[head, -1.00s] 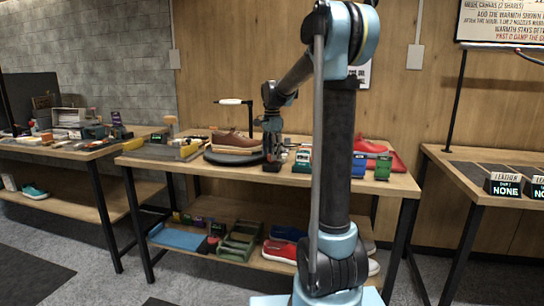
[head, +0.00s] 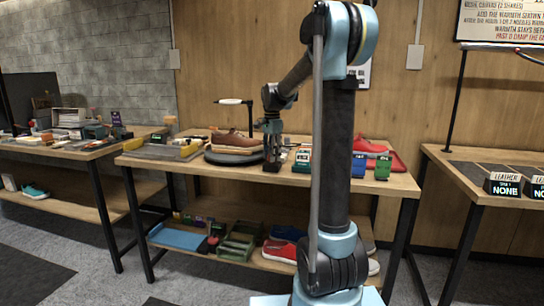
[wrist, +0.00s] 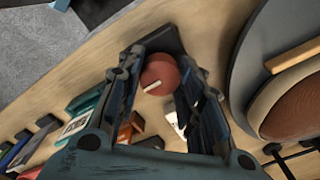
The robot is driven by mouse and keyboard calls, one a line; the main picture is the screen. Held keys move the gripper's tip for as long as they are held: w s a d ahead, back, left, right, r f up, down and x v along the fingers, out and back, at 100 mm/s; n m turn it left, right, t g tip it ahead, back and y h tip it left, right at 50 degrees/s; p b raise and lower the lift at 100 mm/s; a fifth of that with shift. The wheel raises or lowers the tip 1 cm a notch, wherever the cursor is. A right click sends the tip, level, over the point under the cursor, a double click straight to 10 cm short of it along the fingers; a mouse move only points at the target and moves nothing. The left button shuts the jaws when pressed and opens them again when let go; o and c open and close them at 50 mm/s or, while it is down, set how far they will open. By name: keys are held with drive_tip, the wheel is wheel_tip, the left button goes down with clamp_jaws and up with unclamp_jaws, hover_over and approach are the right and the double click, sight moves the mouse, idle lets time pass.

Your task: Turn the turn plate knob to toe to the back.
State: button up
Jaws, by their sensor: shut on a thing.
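The turn plate knob (wrist: 158,74) is a round red-brown cap with a white mark, seen in the wrist view between the fingers of my gripper (wrist: 160,62). The fingers are shut on it from both sides. In the head view my gripper (head: 272,158) is at the right side of the turn plate and hides the knob. The turn plate (head: 232,158) is a grey disc on the table. It also shows at the right of the wrist view (wrist: 243,70). A brown shoe (head: 236,142) with a pale sole lies sideways on it in the head view. Its toe direction is hard to tell.
Small coloured boxes (head: 382,168) and a red shoe on a red tray (head: 398,163) stand right of my gripper, partly behind my arm. A grey tray (head: 165,151) is at the left. Shoes and bins fill the lower shelf (head: 225,262).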

drive_tip(key=n, duration=1.7)
drive_tip(key=shift+d+n, duration=0.1)
drive_tip(key=shift+n, duration=0.2)
idle(0.3)
drive_tip(key=o, duration=1.1)
